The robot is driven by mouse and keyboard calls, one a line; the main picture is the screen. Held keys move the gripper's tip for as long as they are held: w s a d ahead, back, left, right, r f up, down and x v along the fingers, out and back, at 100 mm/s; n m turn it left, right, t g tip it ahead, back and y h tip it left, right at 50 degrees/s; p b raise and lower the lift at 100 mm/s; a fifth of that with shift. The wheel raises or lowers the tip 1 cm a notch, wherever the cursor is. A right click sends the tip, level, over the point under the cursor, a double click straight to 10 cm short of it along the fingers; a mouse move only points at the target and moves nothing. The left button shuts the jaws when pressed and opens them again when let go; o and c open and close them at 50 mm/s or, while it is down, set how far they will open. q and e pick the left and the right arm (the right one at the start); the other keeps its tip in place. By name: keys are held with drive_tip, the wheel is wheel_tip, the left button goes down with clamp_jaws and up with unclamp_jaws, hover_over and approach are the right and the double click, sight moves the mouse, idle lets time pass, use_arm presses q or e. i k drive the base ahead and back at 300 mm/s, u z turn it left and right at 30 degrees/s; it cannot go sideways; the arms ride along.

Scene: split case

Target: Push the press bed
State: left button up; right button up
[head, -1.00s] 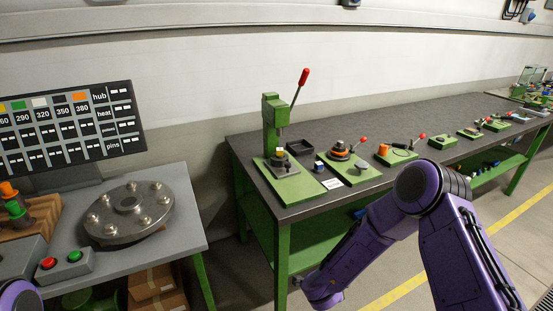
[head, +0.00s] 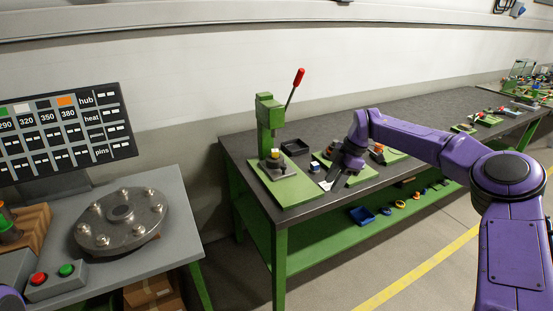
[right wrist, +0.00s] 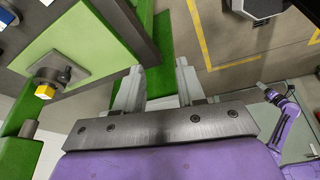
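The green press (head: 265,128) with its red-knobbed lever (head: 299,77) stands at the near left end of the long bench. Its bed area is a green base plate (head: 297,192) carrying a dark fixture with a small yellow-topped part (head: 275,155) under the press head. The fixture and yellow part (right wrist: 45,90) also show at the left in the right wrist view. My right gripper (head: 333,178) is to the right of the base plate, above the bench, apart from the fixture. In the right wrist view its fingers (right wrist: 158,82) are spread, with nothing between them. My left gripper is out of view.
A black tray (head: 295,147) lies behind the press plate. More green stations (head: 390,152) line the bench to the right, partly hidden by my right arm. At left, a grey table (head: 150,255) holds a bolted metal disc (head: 120,220) and red and green buttons.

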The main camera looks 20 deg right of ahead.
sight(276, 171)
drive_tip(key=i, duration=0.85)
drive_tip(key=z, duration=0.05)
